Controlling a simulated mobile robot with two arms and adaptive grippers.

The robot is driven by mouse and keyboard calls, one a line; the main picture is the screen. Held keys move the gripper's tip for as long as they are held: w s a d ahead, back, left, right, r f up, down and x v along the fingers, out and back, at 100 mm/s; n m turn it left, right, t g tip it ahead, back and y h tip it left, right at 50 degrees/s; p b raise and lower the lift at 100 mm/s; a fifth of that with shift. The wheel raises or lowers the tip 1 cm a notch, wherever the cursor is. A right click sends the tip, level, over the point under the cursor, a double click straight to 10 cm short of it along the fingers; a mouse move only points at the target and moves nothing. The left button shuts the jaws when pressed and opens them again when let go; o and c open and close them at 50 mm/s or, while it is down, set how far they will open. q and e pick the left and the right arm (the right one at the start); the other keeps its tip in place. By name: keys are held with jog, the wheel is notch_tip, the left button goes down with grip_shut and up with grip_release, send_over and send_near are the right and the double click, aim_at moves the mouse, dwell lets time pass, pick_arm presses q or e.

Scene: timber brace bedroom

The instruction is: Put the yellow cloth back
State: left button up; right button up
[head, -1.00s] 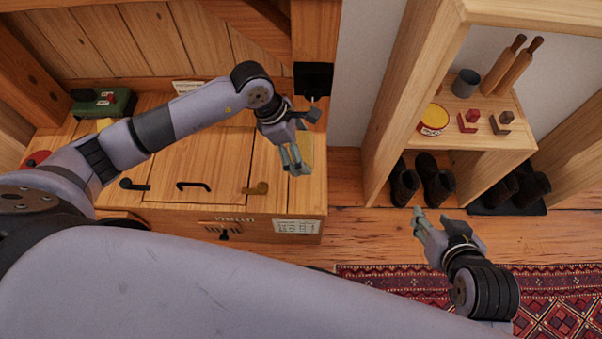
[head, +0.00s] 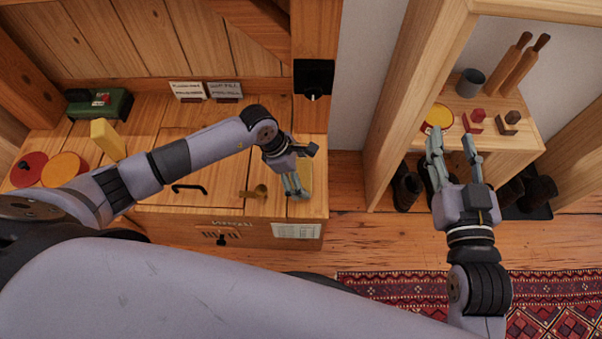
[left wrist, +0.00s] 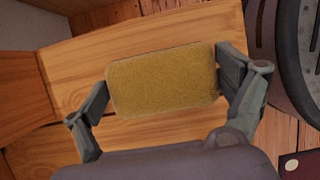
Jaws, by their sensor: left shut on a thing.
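The yellow cloth (left wrist: 165,85) looks like a flat, rough, folded pad. In the left wrist view it spans the space between the fingers of my left gripper (left wrist: 160,92), which is shut on it. In the head view, my left gripper (head: 297,187) is at the right end of the wooden chest, and part of the cloth (head: 306,174) shows behind its fingers. I cannot tell whether the cloth touches the chest top. My right gripper (head: 452,146) is empty with its fingers apart, in front of the shelf unit.
The wooden chest (head: 185,225) bears a yellow block (head: 107,139), a green box (head: 100,103), round discs (head: 65,169) and two cards (head: 188,90). The shelf (head: 500,135) holds a grey cup (head: 470,83), a yellow-topped tin (head: 438,117) and wooden pins. Shoes (head: 407,190) stand below.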

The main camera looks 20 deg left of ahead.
jog(key=shift+r, duration=0.15)
pick_arm(q)
jog(key=o, duration=0.8)
pick_arm(e)
jog(key=shift+r, duration=0.25)
pick_arm(q)
jog(key=shift+o, duration=0.2)
pick_arm(e)
jog(key=shift+f, duration=0.1)
